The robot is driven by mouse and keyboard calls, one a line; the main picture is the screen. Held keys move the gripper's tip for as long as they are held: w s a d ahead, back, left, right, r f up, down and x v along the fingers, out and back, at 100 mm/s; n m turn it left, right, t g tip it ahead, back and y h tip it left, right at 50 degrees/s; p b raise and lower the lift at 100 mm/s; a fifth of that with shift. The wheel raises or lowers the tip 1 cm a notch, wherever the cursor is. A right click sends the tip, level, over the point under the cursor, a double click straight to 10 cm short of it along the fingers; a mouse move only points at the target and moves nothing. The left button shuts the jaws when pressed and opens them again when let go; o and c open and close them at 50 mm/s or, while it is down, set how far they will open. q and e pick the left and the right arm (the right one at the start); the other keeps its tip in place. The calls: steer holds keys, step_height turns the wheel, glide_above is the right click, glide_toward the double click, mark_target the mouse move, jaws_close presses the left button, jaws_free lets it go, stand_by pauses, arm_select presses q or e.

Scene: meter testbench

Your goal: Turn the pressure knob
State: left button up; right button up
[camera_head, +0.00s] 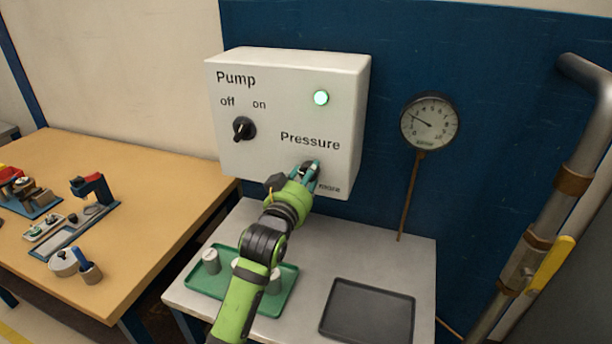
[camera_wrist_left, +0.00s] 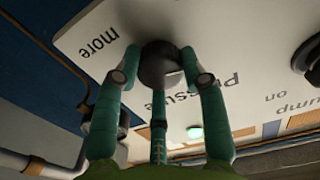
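The pressure knob (camera_wrist_left: 160,66) is dark and round and sits on the white pump box (camera_head: 285,80), by the word "more". In the head view it is mostly hidden by my left gripper (camera_head: 308,168). The knob's pointer is not clear. A round gauge (camera_head: 430,121) on a pipe stands right of the box, its needle pointing to the upper left. My right gripper is not in view.
The black pump switch (camera_head: 243,129) and a lit green lamp (camera_head: 321,97) are on the same panel. Below are a green tray (camera_head: 283,303) with small cylinders and a dark tray (camera_head: 367,312). A metal pipe with a yellow lever (camera_head: 549,264) stands at the right.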

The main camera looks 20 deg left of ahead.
arm_select(q)
steer(key=shift+r, duration=0.25)
stand_by(0.7)
steer(key=shift+m+p, duration=5.7)
steer(key=shift+m, duration=6.6)
steer(key=shift+f+m, duration=0.1)
steer(key=shift+m, duration=0.2)
steer(key=o, duration=1.1)
steer(key=shift+d+f, duration=0.1)
steer(key=shift+f, duration=0.05)
